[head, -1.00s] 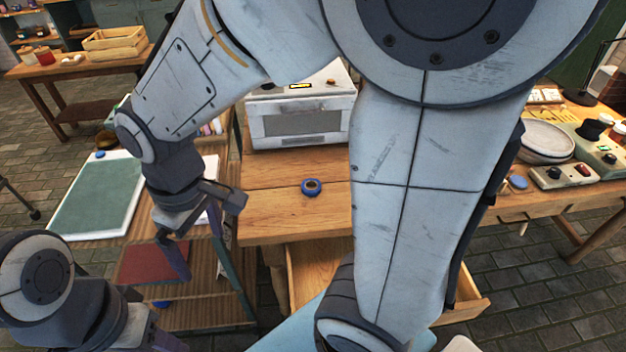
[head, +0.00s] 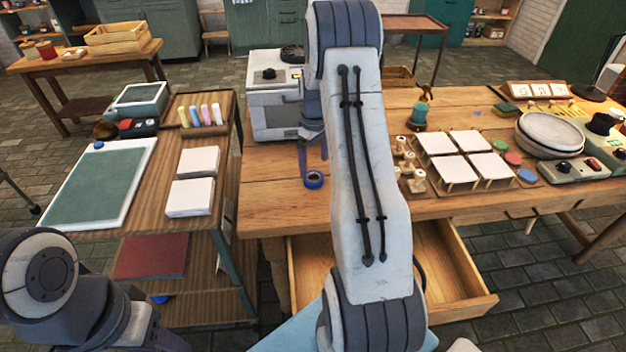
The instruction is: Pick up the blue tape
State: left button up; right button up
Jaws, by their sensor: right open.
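The blue tape (head: 314,180) is a small round roll lying on the wooden workbench (head: 270,205), in front of the white oven-like box. My right gripper (head: 313,170) points down right at the tape, with its fingers apart. One finger comes down at the tape's left edge and the other is at its upper right. My own forearm hides part of the gripper, and I cannot tell whether the fingers touch the tape. My left arm shows at the lower left, with its fingertips outside the picture.
The white box (head: 272,110) stands behind the tape. An open drawer (head: 455,275) juts out below the bench front. White tiles (head: 450,155), wooden spools and bowls (head: 550,135) occupy the bench's right side. A side table (head: 140,200) stands at left.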

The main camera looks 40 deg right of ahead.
aim_at(313, 181)
jog(key=f, duration=0.5)
jog(key=shift+w+f+p, duration=0.25)
jog(key=shift+f+p, duration=0.05)
jog(key=shift+f, duration=0.05)
jog(key=c, duration=1.3)
jog(key=shift+o, duration=0.2)
jog(key=shift+r, duration=0.15)
